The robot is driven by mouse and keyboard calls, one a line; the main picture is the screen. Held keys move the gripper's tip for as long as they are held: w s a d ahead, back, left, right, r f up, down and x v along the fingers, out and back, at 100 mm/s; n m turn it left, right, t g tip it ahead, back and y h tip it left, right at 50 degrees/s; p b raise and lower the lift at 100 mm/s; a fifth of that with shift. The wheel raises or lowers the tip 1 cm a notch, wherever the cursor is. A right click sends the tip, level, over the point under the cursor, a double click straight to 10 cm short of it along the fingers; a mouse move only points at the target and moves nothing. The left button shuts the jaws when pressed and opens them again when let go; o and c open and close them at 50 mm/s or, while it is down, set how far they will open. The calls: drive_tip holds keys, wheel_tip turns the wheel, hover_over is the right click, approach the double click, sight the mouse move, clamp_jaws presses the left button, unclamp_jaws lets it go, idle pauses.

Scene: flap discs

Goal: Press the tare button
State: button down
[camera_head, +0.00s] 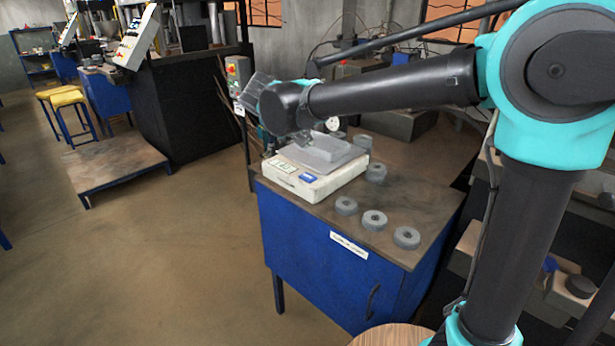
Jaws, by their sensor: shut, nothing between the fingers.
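A white scale (318,187) stands on the blue cabinet's dark top. Its front face has a small pale display (285,166) and a blue button patch (308,178); any lettering is too small to read. A grey tray (325,158) sits on the scale. My gripper (303,141) is shut and empty, above the back left part of the scale. My own wrist partly hides it, and I cannot tell whether its tips touch anything.
Several grey flap discs (374,219) lie on the cabinet top (325,210) right of and in front of the scale. A round dial (332,124) and a control box on a post (238,72) stand behind.

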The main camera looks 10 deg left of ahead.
sight(306, 177)
drive_tip(key=shift+f, duration=4.25)
drive_tip(key=shift+f, duration=0.2)
drive_tip(key=shift+f, duration=0.2)
drive_tip(key=shift+f, duration=0.4)
drive_tip(key=shift+r, duration=0.8)
drive_tip(key=shift+r, duration=2.55)
